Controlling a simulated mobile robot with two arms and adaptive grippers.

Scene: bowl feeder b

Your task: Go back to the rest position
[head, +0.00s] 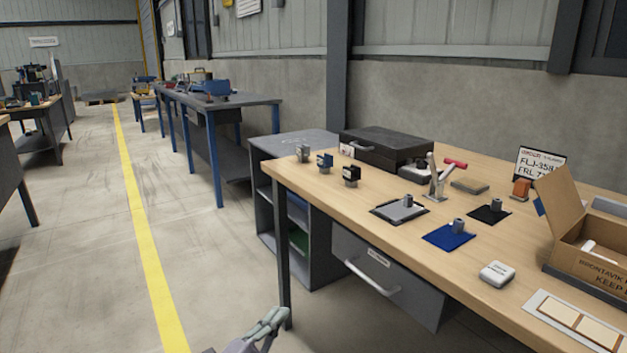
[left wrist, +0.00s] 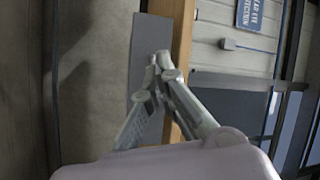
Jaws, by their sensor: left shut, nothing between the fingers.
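My left gripper (head: 272,318) shows at the bottom of the head view, in front of the wooden workbench (head: 330,200) and below its top. Its fingers are closed together with nothing between them. In the left wrist view, my left gripper (left wrist: 160,62) also has its fingertips together and empty. My right gripper is in neither view.
The bench bears small blocks, a blue mat (head: 447,237), a black mat (head: 489,214), a clamp (head: 436,182), a black case (head: 386,147) and an open cardboard box (head: 590,240). A drawer (head: 385,275) hangs under it. The floor left of the bench is clear.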

